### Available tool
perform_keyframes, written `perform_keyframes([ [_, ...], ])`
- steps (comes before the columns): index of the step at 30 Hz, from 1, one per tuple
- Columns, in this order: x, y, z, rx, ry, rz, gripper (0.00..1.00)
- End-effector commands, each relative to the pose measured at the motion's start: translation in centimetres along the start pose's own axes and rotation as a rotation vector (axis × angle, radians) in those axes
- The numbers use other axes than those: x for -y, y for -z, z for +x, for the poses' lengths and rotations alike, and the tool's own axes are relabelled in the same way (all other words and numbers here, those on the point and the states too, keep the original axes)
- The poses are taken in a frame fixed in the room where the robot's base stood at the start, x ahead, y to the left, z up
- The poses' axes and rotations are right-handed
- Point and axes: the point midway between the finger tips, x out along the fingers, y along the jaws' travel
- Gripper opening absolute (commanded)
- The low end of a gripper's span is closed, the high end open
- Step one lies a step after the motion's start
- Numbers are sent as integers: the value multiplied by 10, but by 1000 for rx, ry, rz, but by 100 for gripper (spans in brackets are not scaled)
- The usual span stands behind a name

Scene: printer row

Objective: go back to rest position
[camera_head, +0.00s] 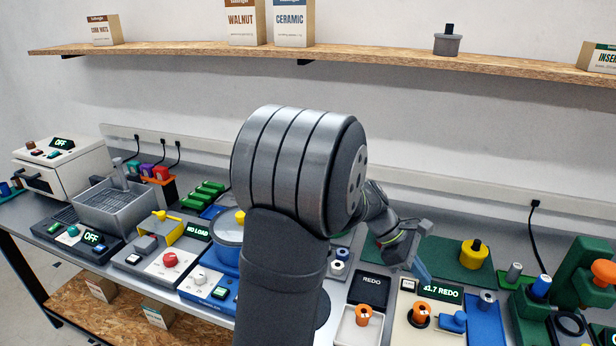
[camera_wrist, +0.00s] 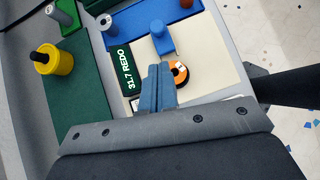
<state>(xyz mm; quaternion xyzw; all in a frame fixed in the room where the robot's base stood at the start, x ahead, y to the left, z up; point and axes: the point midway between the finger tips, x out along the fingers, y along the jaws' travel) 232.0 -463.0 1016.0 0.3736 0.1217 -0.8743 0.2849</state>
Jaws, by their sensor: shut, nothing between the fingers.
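My gripper (camera_head: 424,274) is over the right part of the bench, above a cream station whose green display (camera_head: 441,292) reads REDO after a number. In the wrist view its blue fingers (camera_wrist: 159,72) are pressed together with nothing between them. Just right of the fingertips there, an orange ring-shaped piece (camera_wrist: 180,73) sits on the cream station (camera_wrist: 205,70), apart from the fingers as far as I can tell. My arm rises in the middle of the head view and hides part of the bench behind it.
A yellow knobbed piece (camera_head: 474,254) stands on a green mat behind the station. A green machine (camera_head: 585,280) is at the right. A REDO panel (camera_head: 371,288) and an orange spool (camera_head: 363,314) are left of the gripper. A wooden shelf (camera_head: 370,56) spans the wall above.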

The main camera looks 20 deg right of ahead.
Motion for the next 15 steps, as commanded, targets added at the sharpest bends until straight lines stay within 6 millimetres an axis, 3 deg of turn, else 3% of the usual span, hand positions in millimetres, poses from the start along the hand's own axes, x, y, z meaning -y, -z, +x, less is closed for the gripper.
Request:
perform_keyframes([
  [8,0,0,7,0,1,0,0],
  [15,0,-2,44,1,5,2,0],
])
